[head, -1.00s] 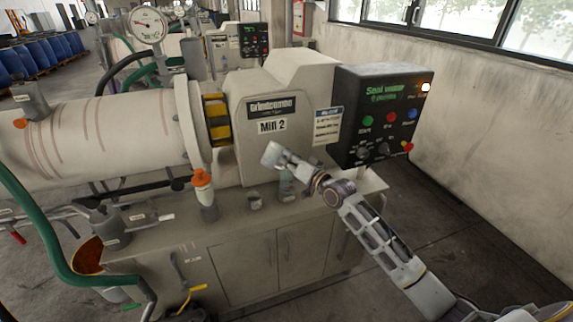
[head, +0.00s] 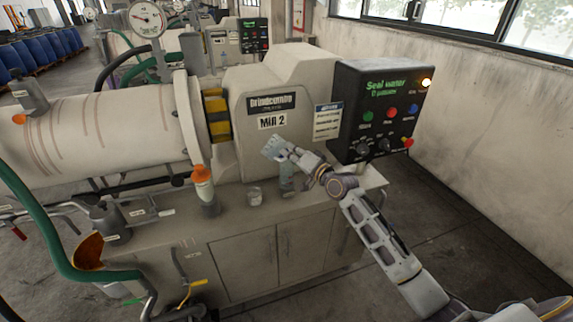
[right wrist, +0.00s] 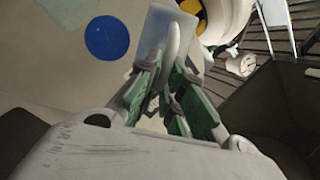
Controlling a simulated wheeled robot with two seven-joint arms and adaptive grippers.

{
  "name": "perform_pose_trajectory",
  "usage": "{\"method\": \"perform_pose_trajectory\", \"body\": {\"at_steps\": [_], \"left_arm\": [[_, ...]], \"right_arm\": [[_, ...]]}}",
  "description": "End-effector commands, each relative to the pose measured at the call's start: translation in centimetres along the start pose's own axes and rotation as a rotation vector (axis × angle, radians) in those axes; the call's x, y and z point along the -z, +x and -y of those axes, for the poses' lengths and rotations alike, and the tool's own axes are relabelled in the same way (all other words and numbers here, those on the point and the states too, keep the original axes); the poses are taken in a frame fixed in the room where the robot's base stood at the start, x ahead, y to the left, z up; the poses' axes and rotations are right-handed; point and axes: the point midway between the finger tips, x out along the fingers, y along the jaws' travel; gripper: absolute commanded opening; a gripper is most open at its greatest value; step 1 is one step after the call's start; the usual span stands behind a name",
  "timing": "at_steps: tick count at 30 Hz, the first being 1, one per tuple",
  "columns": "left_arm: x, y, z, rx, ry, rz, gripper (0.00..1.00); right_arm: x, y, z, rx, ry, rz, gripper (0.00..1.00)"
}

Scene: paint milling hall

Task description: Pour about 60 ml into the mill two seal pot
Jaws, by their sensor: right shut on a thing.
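My right gripper (head: 288,152) is in front of the Mill 2 housing (head: 290,100), above the bench. It is shut on a pale, see-through vessel (head: 273,147), tilted in the head view. In the right wrist view the green-padded fingers (right wrist: 176,95) close on the same bluish vessel (right wrist: 166,32); its contents cannot be made out. Below the gripper stands a grey-green upright fitting (head: 287,180), partly hidden by the hand; I cannot tell if it is the seal pot. My left gripper is not in view.
An orange-topped bottle (head: 204,188) and a small grey cup (head: 255,197) stand on the bench top (head: 170,232). The seal water panel (head: 385,112) is close to the right of my arm. A green hose (head: 45,225) curves at the left.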

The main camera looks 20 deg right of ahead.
Motion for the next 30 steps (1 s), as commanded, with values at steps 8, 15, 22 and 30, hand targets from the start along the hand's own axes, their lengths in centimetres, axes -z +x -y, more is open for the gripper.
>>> {"method": "perform_pose_trajectory", "body": {"at_steps": [8,15,22,30], "left_arm": [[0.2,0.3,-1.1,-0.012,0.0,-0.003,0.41],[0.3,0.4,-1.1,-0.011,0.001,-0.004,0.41],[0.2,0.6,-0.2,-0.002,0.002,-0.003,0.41],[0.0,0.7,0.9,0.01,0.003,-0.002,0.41]], "right_arm": [[-0.1,0.0,-0.3,0.001,0.032,-0.001,0.0],[-0.1,0.0,-0.4,0.003,0.056,-0.001,0.0],[-0.2,0.0,-0.6,0.003,0.083,-0.001,0.0],[-0.3,0.0,-0.8,0.004,0.118,-0.001,0.0]]}}
